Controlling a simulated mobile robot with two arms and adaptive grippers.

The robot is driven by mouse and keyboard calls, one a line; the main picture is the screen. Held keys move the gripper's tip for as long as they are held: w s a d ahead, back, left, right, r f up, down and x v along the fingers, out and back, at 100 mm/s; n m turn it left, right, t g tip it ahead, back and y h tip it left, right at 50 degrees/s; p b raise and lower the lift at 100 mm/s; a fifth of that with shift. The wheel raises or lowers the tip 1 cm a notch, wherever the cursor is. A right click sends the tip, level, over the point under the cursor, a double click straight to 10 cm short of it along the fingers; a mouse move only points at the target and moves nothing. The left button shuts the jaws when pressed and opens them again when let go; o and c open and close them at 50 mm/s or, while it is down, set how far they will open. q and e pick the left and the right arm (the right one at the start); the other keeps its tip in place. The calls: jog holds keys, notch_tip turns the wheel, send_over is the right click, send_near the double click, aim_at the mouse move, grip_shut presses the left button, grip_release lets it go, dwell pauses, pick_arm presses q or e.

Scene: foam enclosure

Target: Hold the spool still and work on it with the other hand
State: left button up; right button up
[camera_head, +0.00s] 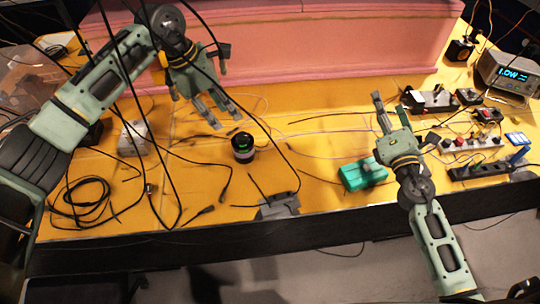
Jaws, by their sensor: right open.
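My right gripper (390,108) is open and empty, well to the right of the cylinder, fingers pointing toward the back.
A pink foam wall (280,45) closes off the back of the yellow table (320,130). A teal box (362,174) lies beside my right gripper. Loose black cables (90,203) spread at left. A power strip (487,168) and a lit display unit (508,75) stand at right.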

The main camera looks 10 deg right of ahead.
jog(key=a+n+g+y, duration=0.2)
jog(key=a+n+y, duration=0.65)
jog(key=a, duration=0.75)
jog(key=n+g+y, duration=0.3)
jog(key=n+g, duration=0.4)
jog(key=n, duration=0.4)
send_near(252, 151)
jog(key=w+a, duration=0.2)
jog(key=shift+w+f+m, duration=0.1)
jog(key=shift+w+m, duration=0.15)
jog(key=shift+a+f+g, duration=0.2)
jog(key=shift+a+g, duration=0.05)
jog(key=shift+g, duration=0.05)
jog(key=x, duration=0.7)
jog(key=shift+w+f, duration=0.1)
jog(key=shift+w, duration=0.15)
jog(key=c, duration=1.5)
